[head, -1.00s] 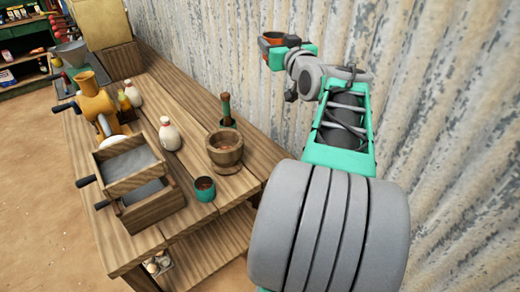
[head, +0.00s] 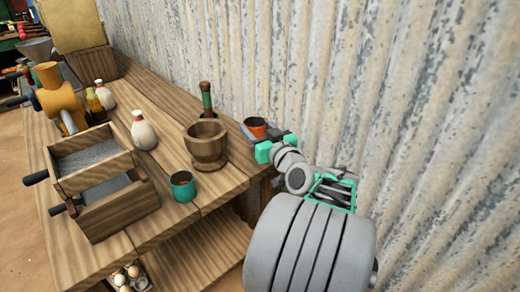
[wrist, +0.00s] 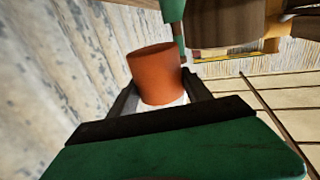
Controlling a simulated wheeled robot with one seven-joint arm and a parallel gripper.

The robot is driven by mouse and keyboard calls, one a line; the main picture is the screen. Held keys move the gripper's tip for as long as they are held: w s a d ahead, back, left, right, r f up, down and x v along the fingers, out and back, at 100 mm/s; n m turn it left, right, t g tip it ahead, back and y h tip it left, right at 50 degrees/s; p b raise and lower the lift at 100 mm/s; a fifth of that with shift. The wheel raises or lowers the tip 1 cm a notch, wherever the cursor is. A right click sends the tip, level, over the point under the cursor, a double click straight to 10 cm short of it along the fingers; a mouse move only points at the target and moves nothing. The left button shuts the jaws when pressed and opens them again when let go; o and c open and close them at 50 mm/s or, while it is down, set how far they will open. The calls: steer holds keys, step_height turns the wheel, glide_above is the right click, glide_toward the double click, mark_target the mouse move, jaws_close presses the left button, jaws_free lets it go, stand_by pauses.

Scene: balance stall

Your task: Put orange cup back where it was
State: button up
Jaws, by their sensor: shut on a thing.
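The orange cup (head: 256,127) is held in my gripper (head: 262,140) at the right end of the wooden table, close to the corrugated wall. In the wrist view the orange cup (wrist: 156,72) sits between the two dark fingers, which are shut on it. It looks roughly upright in the head view, with dark contents inside. Whether its base touches the table top cannot be told.
A wooden mortar (head: 206,147) and a green-handled pestle or bottle (head: 206,100) stand just left of my gripper. A teal cup (head: 183,187) stands at the table's front edge. The corrugated wall (head: 330,60) is close behind.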

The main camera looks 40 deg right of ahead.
steer(key=w+d+f+b, duration=0.1)
steer(key=f, duration=0.1)
steer(key=w+d+f+b, duration=0.1)
steer(key=d+f, duration=0.1)
steer(key=w+d+f+b, duration=0.1)
steer(key=w+d+f, duration=0.1)
steer(key=shift+w+f, duration=0.1)
steer(key=shift+f, duration=0.3)
steer(key=shift+d+f+b, duration=0.1)
steer(key=shift+f+b, duration=0.25)
steer(key=shift+f, duration=1.1)
steer(key=shift+f, duration=0.15)
steer(key=o, duration=1.4)
steer(key=shift+o, duration=0.2)
steer(key=shift+r, duration=0.35)
steer(key=v, duration=1.2)
steer(key=shift+f, duration=0.15)
